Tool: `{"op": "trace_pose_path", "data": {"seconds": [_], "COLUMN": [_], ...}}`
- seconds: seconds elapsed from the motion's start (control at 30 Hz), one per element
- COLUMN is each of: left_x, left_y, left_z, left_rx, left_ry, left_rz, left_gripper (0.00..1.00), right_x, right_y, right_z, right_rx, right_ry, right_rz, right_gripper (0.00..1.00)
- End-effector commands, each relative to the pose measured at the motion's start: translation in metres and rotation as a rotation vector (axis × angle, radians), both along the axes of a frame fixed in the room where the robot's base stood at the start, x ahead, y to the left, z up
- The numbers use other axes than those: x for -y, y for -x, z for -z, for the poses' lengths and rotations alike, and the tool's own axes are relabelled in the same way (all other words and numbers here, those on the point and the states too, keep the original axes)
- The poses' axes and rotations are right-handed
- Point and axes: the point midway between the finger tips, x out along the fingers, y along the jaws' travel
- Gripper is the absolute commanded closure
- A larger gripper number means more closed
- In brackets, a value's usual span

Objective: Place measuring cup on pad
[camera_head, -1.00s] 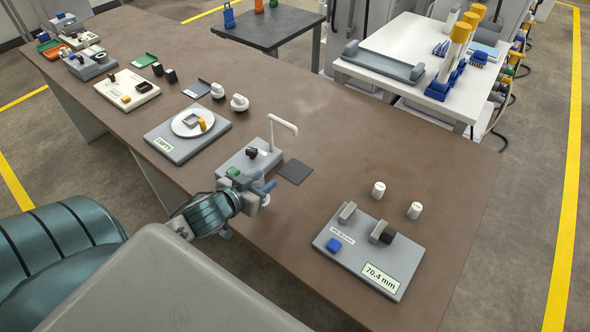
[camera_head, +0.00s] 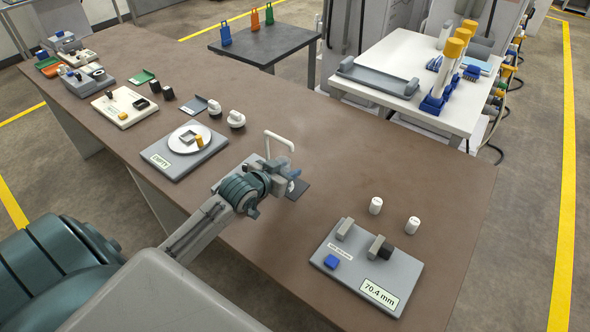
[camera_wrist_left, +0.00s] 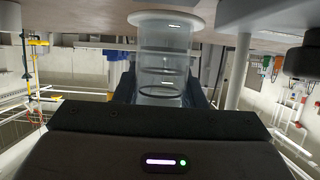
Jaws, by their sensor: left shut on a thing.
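The clear measuring cup (camera_wrist_left: 165,62) is between the fingers of my left gripper, which is shut on it; dark rings show on its wall in the left wrist view. Its wide flange lies towards the top of that view, close to a pale surface; I cannot tell if they touch. In the head view my left gripper (camera_head: 288,181) is over the dark square pad (camera_head: 301,190) on the brown table and hides part of it. The cup shows there only faintly. My right gripper is not in view.
The grey station with a white curved spout (camera_head: 281,135) stands just behind and left of my gripper, partly hidden. A grey plate marked 70.4 mm (camera_head: 405,266) is to the right, with two white cylinders behind. A scale (camera_head: 164,166) is to the left. The table's far middle is clear.

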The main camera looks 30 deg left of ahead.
Motion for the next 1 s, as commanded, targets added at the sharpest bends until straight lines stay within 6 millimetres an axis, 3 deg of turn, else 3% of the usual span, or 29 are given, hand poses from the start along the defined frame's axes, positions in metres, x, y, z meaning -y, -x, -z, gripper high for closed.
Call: {"op": "trace_pose_path", "data": {"seconds": [0.1, 0.27, 0.6, 0.93, 0.97, 1.0], "left_x": [0.002, 0.003, 0.004, 0.003, 0.003, 0.003], "left_y": [-0.023, -0.038, -0.038, -0.037, -0.038, -0.038], "left_z": [-0.002, -0.001, 0.034, 0.038, 0.038, 0.037], "left_rx": [0.002, 0.001, -0.001, 0.000, -0.001, 0.000], "left_ry": [0.004, 0.002, 0.001, 0.000, 0.000, 0.000], "left_rz": [-0.002, 0.000, 0.000, 0.000, 0.000, 0.000], "left_gripper": [0.86, 0.86, 0.86, 0.86, 0.60, 0.52], "right_x": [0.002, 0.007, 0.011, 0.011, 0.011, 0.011], "right_y": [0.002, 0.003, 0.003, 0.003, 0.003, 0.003], "right_z": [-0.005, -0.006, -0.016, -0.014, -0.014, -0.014], "right_rx": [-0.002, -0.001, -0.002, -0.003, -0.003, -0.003], "right_ry": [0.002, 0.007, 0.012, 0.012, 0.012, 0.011], "right_rz": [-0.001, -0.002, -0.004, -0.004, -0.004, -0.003], "right_gripper": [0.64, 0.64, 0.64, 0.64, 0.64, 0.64]}}
